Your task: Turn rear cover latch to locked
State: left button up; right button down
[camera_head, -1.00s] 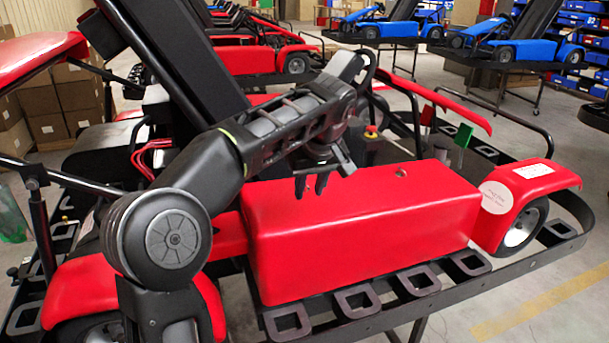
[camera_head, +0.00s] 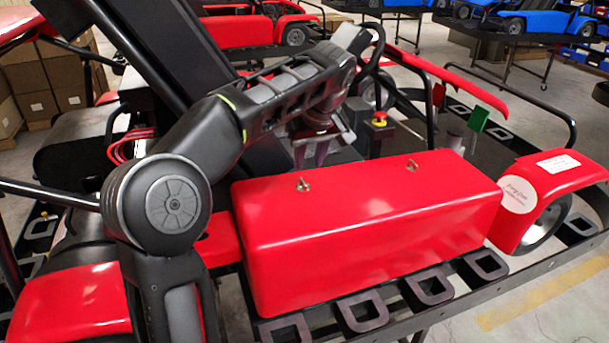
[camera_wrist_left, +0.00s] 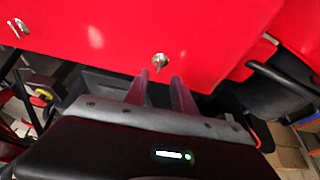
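The red box-shaped cover (camera_head: 365,225) on the side of the kart has two small metal latches on its top. The left latch (camera_head: 303,185) stands near the cover's left end, and the other latch (camera_head: 412,164) is farther right. My left gripper (camera_head: 312,160) is beside the left latch, at the cover's far edge. In the left wrist view, its two fingers (camera_wrist_left: 160,77) are apart and empty, pointing at the nearby latch (camera_wrist_left: 159,60), which is not between them. The other latch (camera_wrist_left: 17,27) shows at the upper left. No lock markings are readable. My right gripper is out of view.
A red emergency button (camera_head: 379,119), a green plate (camera_head: 478,118) and a steering wheel (camera_head: 374,45) stand behind the cover. A black slotted rail (camera_head: 390,315) runs along its front. A red fender (camera_head: 540,190) with white labels is to the right.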

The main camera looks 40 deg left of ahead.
aim_at(303, 181)
pick_arm(q)
jog(key=shift+w+a+f+b, duration=0.2)
jog(key=shift+f+b, duration=0.25)
jog(key=shift+f, duration=0.2)
jog(key=shift+b+x, duration=0.6)
jog(key=shift+x, duration=0.45)
jog(key=shift+p+x, duration=0.35)
jog(key=shift+x, duration=1.85)
jog(key=shift+c, duration=0.2)
grip_shut()
